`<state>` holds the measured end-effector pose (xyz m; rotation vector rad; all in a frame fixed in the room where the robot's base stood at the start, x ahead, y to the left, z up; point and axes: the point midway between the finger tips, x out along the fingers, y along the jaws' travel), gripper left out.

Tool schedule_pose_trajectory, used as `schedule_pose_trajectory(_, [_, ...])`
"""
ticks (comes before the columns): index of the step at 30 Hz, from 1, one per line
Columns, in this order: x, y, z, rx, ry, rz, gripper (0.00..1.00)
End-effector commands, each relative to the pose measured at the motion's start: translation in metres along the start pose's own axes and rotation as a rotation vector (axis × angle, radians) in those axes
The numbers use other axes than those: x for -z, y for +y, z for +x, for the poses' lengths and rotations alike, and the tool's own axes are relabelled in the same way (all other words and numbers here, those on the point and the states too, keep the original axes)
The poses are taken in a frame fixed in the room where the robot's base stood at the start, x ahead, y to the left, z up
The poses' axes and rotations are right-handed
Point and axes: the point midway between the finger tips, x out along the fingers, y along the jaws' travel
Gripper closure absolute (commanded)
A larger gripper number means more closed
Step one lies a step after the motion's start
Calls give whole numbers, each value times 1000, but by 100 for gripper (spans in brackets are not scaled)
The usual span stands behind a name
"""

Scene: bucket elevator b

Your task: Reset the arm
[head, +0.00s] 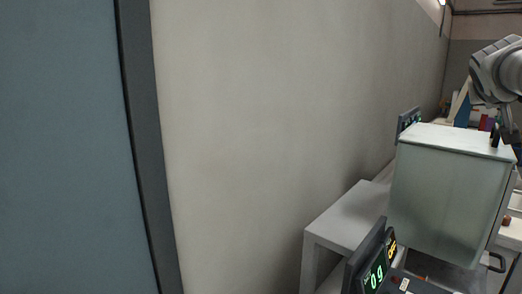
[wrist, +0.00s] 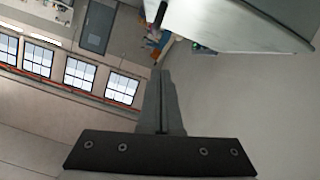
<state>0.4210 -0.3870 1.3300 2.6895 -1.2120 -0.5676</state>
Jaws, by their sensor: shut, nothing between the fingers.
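My gripper (wrist: 162,78) is in the middle of the wrist view, with its two dark fingers together and nothing between them. My arm (head: 496,70) shows at the right edge of the head view, above and behind a pale greenish box (head: 445,190); its lower end is cut off by the frame edge. In the wrist view the pale box (wrist: 230,22) fills the upper right, beyond the fingertips. The fingertips appear apart from it, though the exact gap is hard to tell.
A white stand (head: 345,222) is beside the box, against the beige wall (head: 270,120). A display (head: 376,270) with green digits stands at the lower front, and another dark display (head: 408,120) is behind. A blue-grey panel (head: 60,150) fills the left. Cluttered shelving is at the far right.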

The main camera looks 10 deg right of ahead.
Motion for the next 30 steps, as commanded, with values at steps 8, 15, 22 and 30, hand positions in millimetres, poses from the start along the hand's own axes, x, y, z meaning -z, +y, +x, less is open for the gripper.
schedule_pose_trajectory(8, [-104, -115, -97, 315, -226, -10, 100])
schedule_pose_trajectory(15, [-222, -190, -209, 588, -435, -130, 100])
schedule_pose_trajectory(22, [-329, -216, -297, 772, -592, -281, 100])
schedule_pose_trajectory(30, [-296, -201, -328, 800, -625, -312, 100])
